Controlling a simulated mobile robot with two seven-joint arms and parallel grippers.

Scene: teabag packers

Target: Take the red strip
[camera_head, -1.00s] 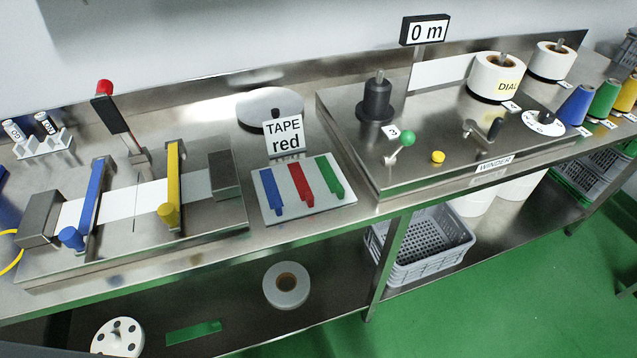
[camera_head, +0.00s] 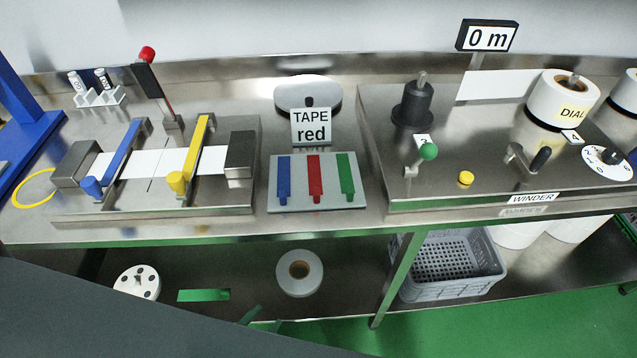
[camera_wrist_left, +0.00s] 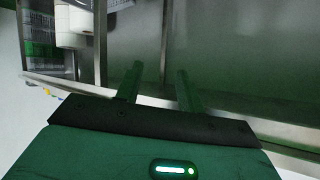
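The red strip (camera_head: 315,178) lies on a light grey tray (camera_head: 300,207), between a blue strip (camera_head: 284,179) and a green strip (camera_head: 346,173). The tray rests on the steel bench below a sign (camera_head: 311,126) reading "TAPE red". My left gripper (camera_head: 262,320) shows its green fingertips low in the head view, in front of the bench and well below the tray. In the left wrist view its two fingers (camera_wrist_left: 160,85) stand apart with nothing between them. The strips cannot be made out in that view. My right gripper is not in view.
A steel fixture with blue (camera_head: 122,155) and yellow (camera_head: 197,145) bars stands left of the tray. The winder (camera_head: 450,155) stands right of it. The bench edge runs above a lower shelf with a tape roll (camera_head: 300,273) and a grey crate (camera_head: 455,290).

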